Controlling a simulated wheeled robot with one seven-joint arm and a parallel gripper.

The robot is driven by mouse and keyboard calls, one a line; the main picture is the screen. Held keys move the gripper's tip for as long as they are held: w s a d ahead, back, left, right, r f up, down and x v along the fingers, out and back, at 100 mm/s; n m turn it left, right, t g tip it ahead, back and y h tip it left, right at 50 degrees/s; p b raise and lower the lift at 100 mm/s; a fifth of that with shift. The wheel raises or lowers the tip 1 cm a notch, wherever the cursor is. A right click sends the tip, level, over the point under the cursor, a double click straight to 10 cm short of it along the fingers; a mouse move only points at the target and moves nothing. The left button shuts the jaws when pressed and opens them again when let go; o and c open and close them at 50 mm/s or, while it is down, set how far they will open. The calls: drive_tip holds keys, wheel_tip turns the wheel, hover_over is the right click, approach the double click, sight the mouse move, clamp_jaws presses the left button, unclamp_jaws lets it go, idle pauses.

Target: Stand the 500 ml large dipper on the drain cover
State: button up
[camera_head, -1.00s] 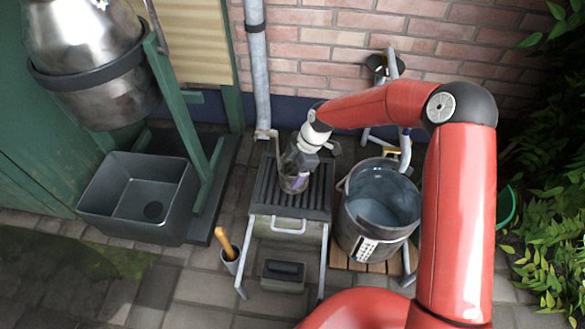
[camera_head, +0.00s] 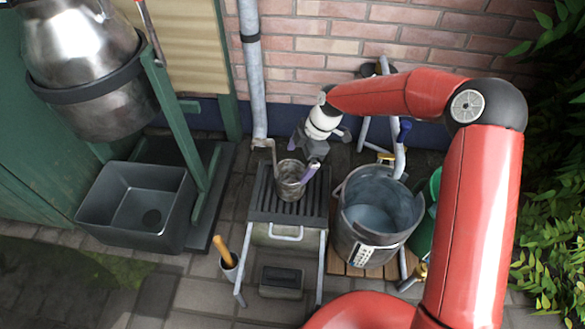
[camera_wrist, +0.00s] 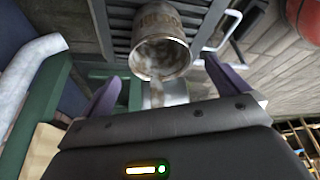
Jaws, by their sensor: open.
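The large dipper (camera_head: 290,186), a grey metal cup with a long hooked handle, stands on the slatted drain cover (camera_head: 262,215) of the small stand. Its handle rises at the cup's back left. In the wrist view the dipper (camera_wrist: 160,45) shows beyond the fingers against the slats (camera_wrist: 118,20). My gripper (camera_head: 308,172) is just right of the cup in the head view, with its purple fingers apart. In the wrist view my gripper (camera_wrist: 165,92) is open, with nothing between the fingertips. Whether a finger touches the cup is unclear.
A grey bucket of water (camera_head: 378,215) stands on a wooden pallet right of the stand. A dark basin (camera_head: 140,205) is at left, under a metal churn (camera_head: 95,60). A drainpipe (camera_head: 253,70) runs behind.

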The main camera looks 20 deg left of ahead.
drive_tip(key=v, duration=0.4)
idle(0.5)
